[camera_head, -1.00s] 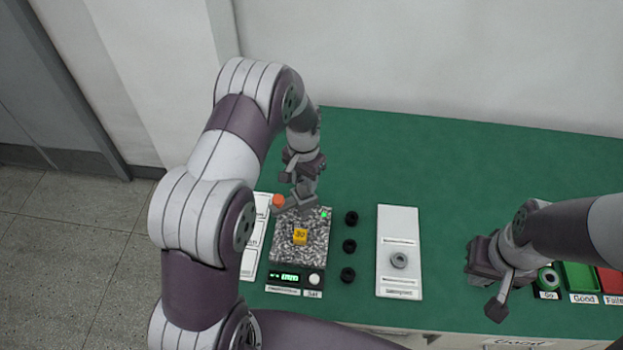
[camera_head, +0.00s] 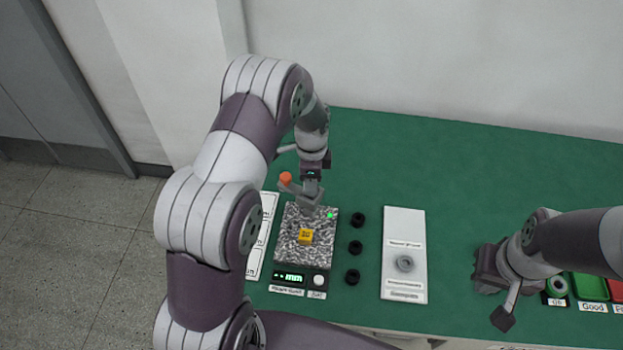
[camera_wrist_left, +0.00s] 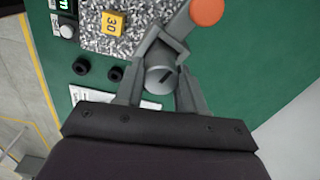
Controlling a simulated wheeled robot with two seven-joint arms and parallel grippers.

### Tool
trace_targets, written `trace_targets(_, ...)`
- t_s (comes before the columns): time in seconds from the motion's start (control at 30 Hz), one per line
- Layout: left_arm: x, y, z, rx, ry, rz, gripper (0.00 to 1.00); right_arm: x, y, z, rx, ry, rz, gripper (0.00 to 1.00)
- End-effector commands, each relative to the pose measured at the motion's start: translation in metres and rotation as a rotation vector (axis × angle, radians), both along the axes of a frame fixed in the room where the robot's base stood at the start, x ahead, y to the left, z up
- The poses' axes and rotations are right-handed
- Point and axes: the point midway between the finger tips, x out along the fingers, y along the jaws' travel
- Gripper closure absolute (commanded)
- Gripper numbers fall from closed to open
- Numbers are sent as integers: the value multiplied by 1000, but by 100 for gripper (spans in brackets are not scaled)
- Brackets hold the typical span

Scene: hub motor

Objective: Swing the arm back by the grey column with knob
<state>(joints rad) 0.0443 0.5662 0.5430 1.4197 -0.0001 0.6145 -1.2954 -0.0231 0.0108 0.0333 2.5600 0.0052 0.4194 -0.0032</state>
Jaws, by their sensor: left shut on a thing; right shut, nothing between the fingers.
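The grey column with knob (camera_wrist_left: 158,80) is a round grey post with a slotted top. A grey arm runs from it to an orange tip (camera_wrist_left: 206,12), which also shows in the head view (camera_head: 285,179). My left gripper (camera_wrist_left: 160,92) is shut on the column, one finger on each side. In the head view my left gripper (camera_head: 312,188) stands at the back edge of the speckled plate (camera_head: 290,222), partly hiding the column. My right gripper (camera_head: 503,318) is shut and empty, away at the right.
A yellow block (camera_head: 306,236) marked 30 sits on the plate, with a lit display (camera_head: 291,277) in front. Several black knobs (camera_head: 355,247) stand right of it, then a white panel (camera_head: 404,225) with a grey ring. A green bin (camera_head: 590,287) lies at the far right. The back of the table is clear.

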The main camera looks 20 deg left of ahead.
Motion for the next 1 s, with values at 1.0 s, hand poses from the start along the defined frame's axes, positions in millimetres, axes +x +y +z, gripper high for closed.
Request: trace_targets(1.0, 2, 0, 4, 3, -11, -680, 100, 0, 0, -4, 0, 0, 0, 100)
